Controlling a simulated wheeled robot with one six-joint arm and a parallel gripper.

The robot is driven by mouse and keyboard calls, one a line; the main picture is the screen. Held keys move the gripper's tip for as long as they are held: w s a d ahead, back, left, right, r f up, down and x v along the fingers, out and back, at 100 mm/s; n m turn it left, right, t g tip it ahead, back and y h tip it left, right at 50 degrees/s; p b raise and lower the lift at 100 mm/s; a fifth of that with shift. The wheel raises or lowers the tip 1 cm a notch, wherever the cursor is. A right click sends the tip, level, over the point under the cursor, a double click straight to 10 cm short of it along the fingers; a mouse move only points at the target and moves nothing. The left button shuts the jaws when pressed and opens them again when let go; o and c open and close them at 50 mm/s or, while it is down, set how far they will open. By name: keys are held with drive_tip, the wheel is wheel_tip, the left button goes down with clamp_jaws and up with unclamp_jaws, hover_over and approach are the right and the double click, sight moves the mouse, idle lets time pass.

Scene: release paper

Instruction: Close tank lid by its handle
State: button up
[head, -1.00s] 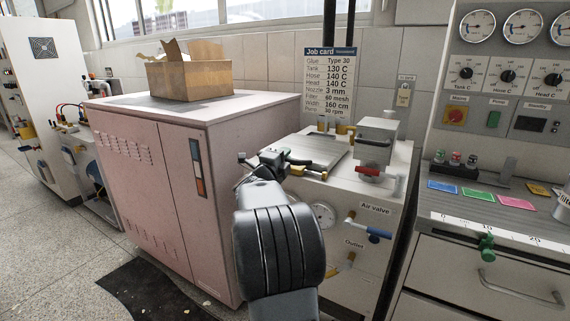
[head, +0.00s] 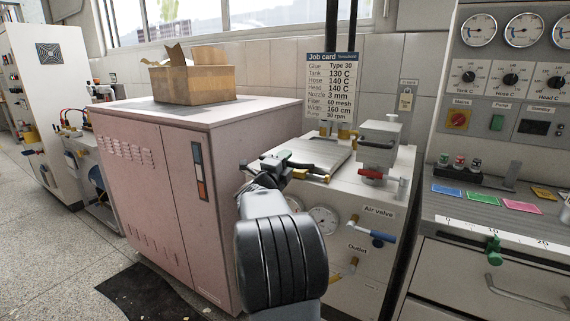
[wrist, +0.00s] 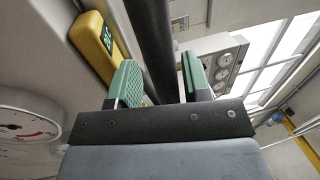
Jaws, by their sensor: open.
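The tank is the white cabinet (head: 345,200) with gauges and valves. A flat grey plate (head: 322,150) lies on its top at the left; I cannot tell for sure whether it is the lid. My gripper (head: 276,163) is open at the tank's left front edge, left of and apart from that handle. In the wrist view its green-padded fingers (wrist: 161,83) are apart, with nothing seen held; a dark post (wrist: 152,40) shows behind them.
A yellow block with a display (wrist: 97,45) is close to the left finger in the wrist view. A pink cabinet (head: 165,180) with a cardboard box (head: 192,84) stands left. A control bench (head: 500,205) stands right. The air valve (head: 382,238) sticks out in front.

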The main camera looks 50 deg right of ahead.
drive_tip(key=v, duration=1.3)
drive_tip(key=shift+a, duration=0.4)
drive_tip(key=shift+s, duration=0.1)
drive_tip(key=w+a+r+n+t+y+p, duration=0.5)
drive_tip(key=w+a+r+n+t+p, duration=0.15)
drive_tip(key=n+t, duration=0.25)
drive_tip(key=w+a+r+n+t+y+p, duration=0.1)
drive_tip(key=a+r+n+t+y+p, duration=0.1)
drive_tip(key=a+n+y+p, duration=0.85)
drive_tip(key=s+a+n+g+y+p, duration=0.2)
drive_tip(key=s+a+n+g+p, duration=0.1)
drive_tip(key=s+a+n+g, duration=0.2)
drive_tip(key=s+a+f+n+g+y+p, duration=0.1)
drive_tip(key=s+a+n+g+y+p, duration=0.1)
drive_tip(key=s+a+n+g+p, duration=0.2)
drive_tip(key=s+a+n+g, duration=0.1)
drive_tip(key=s+a+n, duration=0.2)
drive_tip(key=s+n, duration=0.3)
drive_tip(key=shift+s+f+g+y, duration=0.25)
drive_tip(key=shift+s+g+y, duration=0.1)
drive_tip(key=shift+s, duration=0.7)
